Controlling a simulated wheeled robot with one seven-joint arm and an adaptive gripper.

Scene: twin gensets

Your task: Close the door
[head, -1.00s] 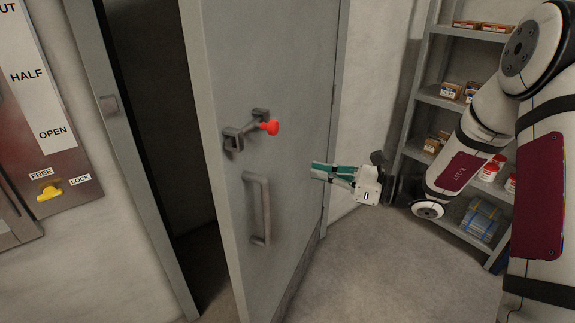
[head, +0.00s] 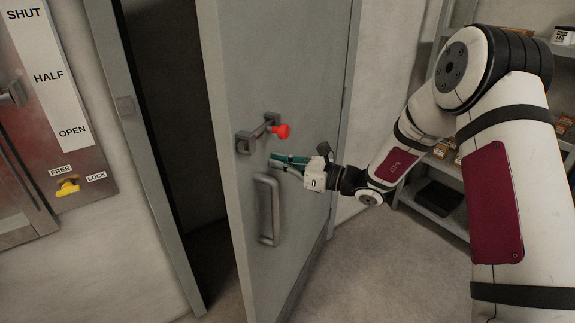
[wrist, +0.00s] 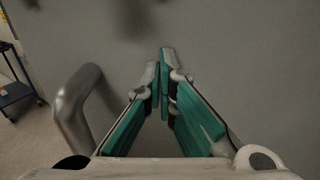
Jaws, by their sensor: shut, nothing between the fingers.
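The grey door (head: 290,85) stands ajar in the head view, with a dark gap between its free edge and the frame (head: 150,170) on the left. It carries a latch lever with a red knob (head: 281,131) and, below that, a vertical pull handle (head: 268,210). My gripper (head: 274,160) is shut and empty, its fingertips close to the door face, just below the red knob and above the pull handle. In the wrist view the shut fingers (wrist: 164,75) point at the door face (wrist: 225,50), with the pull handle (wrist: 75,105) to their left. I cannot tell whether the fingertips touch the door.
A metal panel (head: 80,215) with a yellow switch and SHUT, HALF and OPEN labels is on the left wall. A shelf (head: 435,205) with boxes stands at the right, behind my arm. The floor (head: 370,270) right of the door is clear.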

